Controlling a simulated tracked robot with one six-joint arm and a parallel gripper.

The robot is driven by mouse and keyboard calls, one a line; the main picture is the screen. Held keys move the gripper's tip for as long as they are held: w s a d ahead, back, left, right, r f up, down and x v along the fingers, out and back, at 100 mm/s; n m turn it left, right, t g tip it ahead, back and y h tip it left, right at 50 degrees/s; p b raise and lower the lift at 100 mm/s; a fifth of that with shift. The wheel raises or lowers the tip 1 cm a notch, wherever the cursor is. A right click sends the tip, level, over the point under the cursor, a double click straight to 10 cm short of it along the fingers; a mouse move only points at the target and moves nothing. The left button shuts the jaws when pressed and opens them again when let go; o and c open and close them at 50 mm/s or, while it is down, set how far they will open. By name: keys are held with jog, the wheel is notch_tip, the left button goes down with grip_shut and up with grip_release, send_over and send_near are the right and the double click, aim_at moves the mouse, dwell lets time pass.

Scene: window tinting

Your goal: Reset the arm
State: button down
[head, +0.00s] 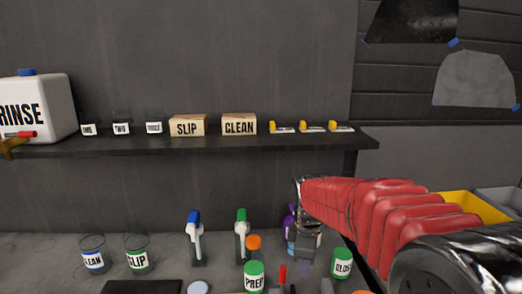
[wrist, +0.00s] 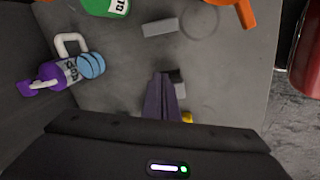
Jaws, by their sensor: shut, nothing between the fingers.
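My arm, in a red ribbed sleeve, reaches in from the right of the head view, over the grey bench. My gripper (head: 302,244) hangs at its end, in front of a purple bottle (head: 289,222) that it partly hides. In the wrist view my gripper (wrist: 161,82) shows dark fingers closed together with nothing between them. The purple bottle (wrist: 58,75) lies to the left of the fingers there, apart from them.
The bench holds spray bottles with blue (head: 194,218) and green (head: 241,215) heads, labelled jars (head: 93,256) and a green-lidded PREP container (head: 254,278). A dark shelf (head: 200,145) above carries boxes and a RINSE jug (head: 35,108). A yellow bin (head: 465,207) stands right.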

jog(key=s+d+r+m+t, duration=0.1)
jog(key=s+d+r+m, duration=0.1)
jog(key=s+m, duration=0.5)
jog(key=s+d+r+m+t, duration=0.2)
jog(key=s+m, duration=0.6)
jog(key=s, duration=1)
jog(key=shift+d+r+t, duration=0.15)
jog(key=shift+r+t, duration=0.15)
jog(key=shift+r, duration=0.55)
